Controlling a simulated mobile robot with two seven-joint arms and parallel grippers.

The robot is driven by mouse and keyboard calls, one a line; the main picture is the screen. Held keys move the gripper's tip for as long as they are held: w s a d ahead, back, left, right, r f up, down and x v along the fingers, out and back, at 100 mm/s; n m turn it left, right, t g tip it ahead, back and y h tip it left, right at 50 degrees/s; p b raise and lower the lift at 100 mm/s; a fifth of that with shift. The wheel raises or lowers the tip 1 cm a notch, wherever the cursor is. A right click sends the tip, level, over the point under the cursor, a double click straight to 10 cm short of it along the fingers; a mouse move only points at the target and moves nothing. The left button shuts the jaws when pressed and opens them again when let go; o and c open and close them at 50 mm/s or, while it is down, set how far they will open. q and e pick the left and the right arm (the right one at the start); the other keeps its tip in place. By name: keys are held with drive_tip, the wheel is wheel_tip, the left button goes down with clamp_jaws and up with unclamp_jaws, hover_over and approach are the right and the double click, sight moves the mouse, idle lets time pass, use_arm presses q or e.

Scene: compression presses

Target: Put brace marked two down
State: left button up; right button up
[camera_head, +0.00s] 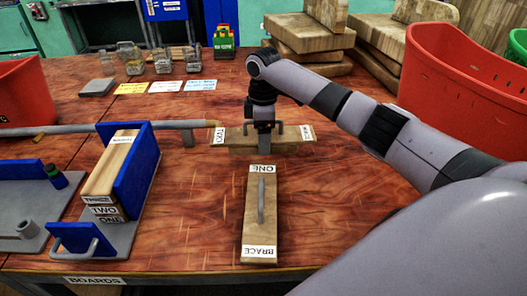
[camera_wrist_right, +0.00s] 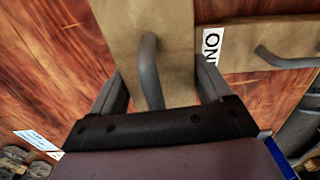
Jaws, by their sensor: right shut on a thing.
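The brace marked two (camera_head: 241,137) is a pale wooden bar lying crosswise, with its TWO label at the left end and a BRACE label at the right. It also shows in the wrist view (camera_wrist_right: 165,22). My right gripper (camera_head: 264,128) is shut on its grey handle (camera_wrist_right: 149,70). The brace is level and low over the table; I cannot tell whether it touches the wood. Brace one (camera_head: 260,225) lies lengthwise just in front of it. My left gripper is not in view.
A grey holder with a blue upright (camera_head: 138,170) and stacked boards (camera_head: 110,170) stands left. A grey bar (camera_head: 100,128) reaches toward brace two's left end. Red bins (camera_head: 470,80) and wooden blocks (camera_head: 305,35) stand behind. Bare table lies right of brace one.

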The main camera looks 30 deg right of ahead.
wheel_tip(320, 180, down, 6)
drive_tip(key=shift+r, duration=0.15)
drive_tip(key=shift+s+f, duration=0.1)
drive_tip(key=shift+f, duration=0.2)
drive_tip(key=shift+s+f, duration=0.1)
drive_tip(key=shift+f, duration=0.2)
drive_tip(key=o, duration=1.5)
drive_tip(key=shift+f, duration=0.1)
drive_tip(key=shift+o, duration=0.2)
drive_tip(key=shift+a, duration=0.2)
drive_tip(key=r, duration=1.3)
drive_tip(key=shift+w+r, duration=0.2)
drive_tip(key=shift+r, duration=0.1)
